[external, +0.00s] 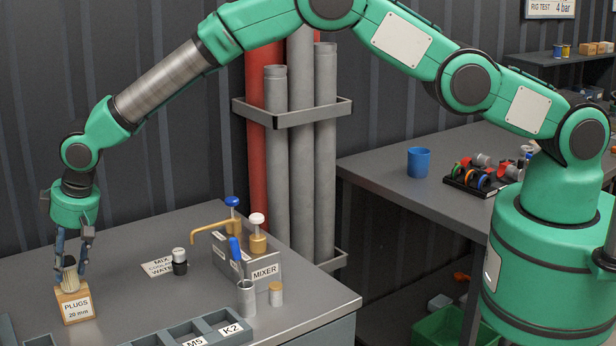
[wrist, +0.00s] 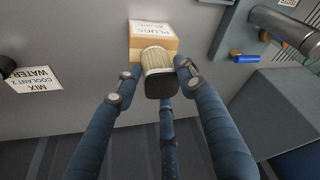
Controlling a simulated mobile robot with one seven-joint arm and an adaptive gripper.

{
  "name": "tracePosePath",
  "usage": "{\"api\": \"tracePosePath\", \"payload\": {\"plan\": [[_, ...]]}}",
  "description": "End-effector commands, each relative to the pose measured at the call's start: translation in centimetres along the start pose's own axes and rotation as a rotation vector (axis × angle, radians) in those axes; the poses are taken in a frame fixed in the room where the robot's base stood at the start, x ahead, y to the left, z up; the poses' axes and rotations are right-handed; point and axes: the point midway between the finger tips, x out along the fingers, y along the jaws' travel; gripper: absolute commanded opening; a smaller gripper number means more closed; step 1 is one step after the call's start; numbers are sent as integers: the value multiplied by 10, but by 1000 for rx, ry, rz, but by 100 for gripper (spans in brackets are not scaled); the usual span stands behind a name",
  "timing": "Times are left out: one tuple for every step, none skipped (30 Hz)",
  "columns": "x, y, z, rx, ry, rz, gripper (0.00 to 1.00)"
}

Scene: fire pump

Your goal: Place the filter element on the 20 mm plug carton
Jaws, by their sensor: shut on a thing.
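The filter element (external: 70,274) is a pale pleated cylinder with a dark end cap. It also shows in the wrist view (wrist: 155,60), between my fingers. My gripper (external: 70,268) is shut on it at the left of the bench. The plug carton (external: 75,306) is a small tan box with a white label reading PLUGS 20 mm. It also shows in the wrist view (wrist: 150,30). The filter element stands upright over the carton's top and appears to touch it. Its lower end is partly hidden, so I cannot tell how fully it rests there.
A labelled tray (external: 205,330) with compartments lies at the bench front. A small black and silver bottle (external: 180,262) stands by a MIX COOLANT WATER label (external: 158,269). The MIXER box (external: 262,270) with taps, a metal cylinder (external: 246,298) and a small jar (external: 276,294) stand further right.

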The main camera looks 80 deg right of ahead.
Motion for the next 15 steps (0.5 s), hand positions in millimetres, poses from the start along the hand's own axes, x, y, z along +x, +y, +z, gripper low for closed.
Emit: {"api": "tracePosePath", "payload": {"plan": [[2,0,1,0,0,0,13],[2,0,1,0,0,0,43],[2,0,1,0,0,0,51],[2,0,1,0,0,0,57],[1,0,1,0,0,0,59],[1,0,1,0,0,0,59],[1,0,1,0,0,0,59],[1,0,0,0,0,0,59],[1,0,0,0,0,0,59],[1,0,0,0,0,0,59],[1,0,0,0,0,0,59],[1,0,0,0,0,0,59],[1,0,0,0,0,0,59],[1,0,0,0,0,0,59],[0,0,0,0,0,0,59]]}}
